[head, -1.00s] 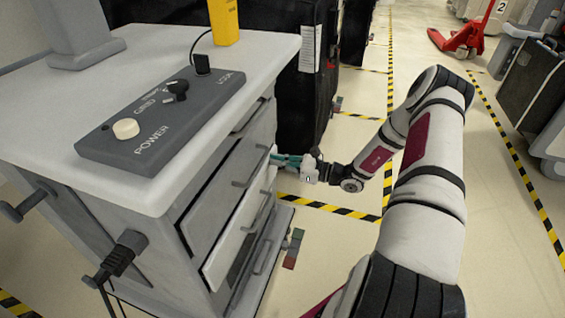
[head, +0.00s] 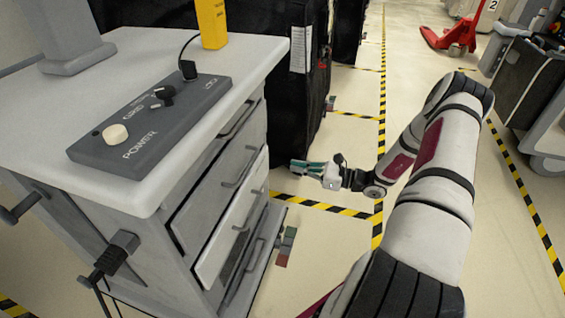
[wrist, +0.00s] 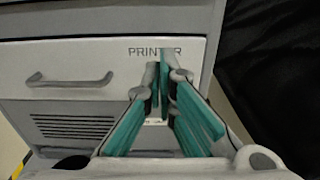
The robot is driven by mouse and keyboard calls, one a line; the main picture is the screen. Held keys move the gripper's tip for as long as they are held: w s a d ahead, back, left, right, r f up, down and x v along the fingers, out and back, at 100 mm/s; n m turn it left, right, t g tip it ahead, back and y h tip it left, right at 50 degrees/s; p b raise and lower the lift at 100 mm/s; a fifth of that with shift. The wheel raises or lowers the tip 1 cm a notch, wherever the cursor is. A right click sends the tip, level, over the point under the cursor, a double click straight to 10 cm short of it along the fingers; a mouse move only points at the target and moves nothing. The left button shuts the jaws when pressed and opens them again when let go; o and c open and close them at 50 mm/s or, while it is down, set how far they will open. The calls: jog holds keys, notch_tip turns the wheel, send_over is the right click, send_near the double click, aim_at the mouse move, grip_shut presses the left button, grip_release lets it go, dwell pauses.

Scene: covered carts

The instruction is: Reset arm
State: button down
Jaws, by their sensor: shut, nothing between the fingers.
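My gripper (head: 303,167) is out to the right of the grey cart (head: 268,57), with clear floor showing between its teal fingers and the drawer fronts. In the wrist view my gripper (wrist: 160,88) shows its teal fingers meeting at the tips, shut and empty. Beyond them is a pale drawer front (wrist: 75,62) marked PRINTER, with a grey bar handle (wrist: 70,81). Part of the lettering is hidden behind the fingers. In the head view a lighter drawer (head: 228,228) sticks out a little from the cart.
A control box (head: 195,113) with knobs and a yellow object (head: 212,24) stand on the cart top. A black covered cart (head: 283,118) is behind it. A red pallet jack (head: 452,36) stands far right. Floor with striped tape (head: 325,207) is open around my arm.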

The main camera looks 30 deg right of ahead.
jog(key=shift+v, duration=2)
jog(key=shift+r, duration=0.1)
jog(key=s+a+r+n+g, duration=0.4)
jog(key=a+r+n+g, duration=0.35)
jog(key=a+r, duration=0.4)
jog(key=s+a+r+n+g, duration=0.4)
jog(key=a+r+n+g, duration=0.3)
jog(key=a+r+n, duration=0.4)
jog(key=s+a+r+n+g+h, duration=0.1)
jog(key=s+a+r+n+h, duration=0.1)
jog(key=s+r+h, duration=0.3)
jog(key=s+a+r+n+g+h, duration=0.1)
jog(key=s+a+r+n+h, duration=0.15)
jog(key=s, duration=0.45)
jog(key=s+d+n+t+h, duration=0.25)
jog(key=s+n+h, duration=0.2)
jog(key=s, duration=0.65)
notch_tip(320, 180, up, 26)
jog(key=t+p, duration=0.4)
jog(key=p, duration=1.9)
jog(key=shift+s+n+y+p, duration=0.3)
jog(key=shift+s+n+p, duration=0.05)
jog(key=shift+n, duration=0.1)
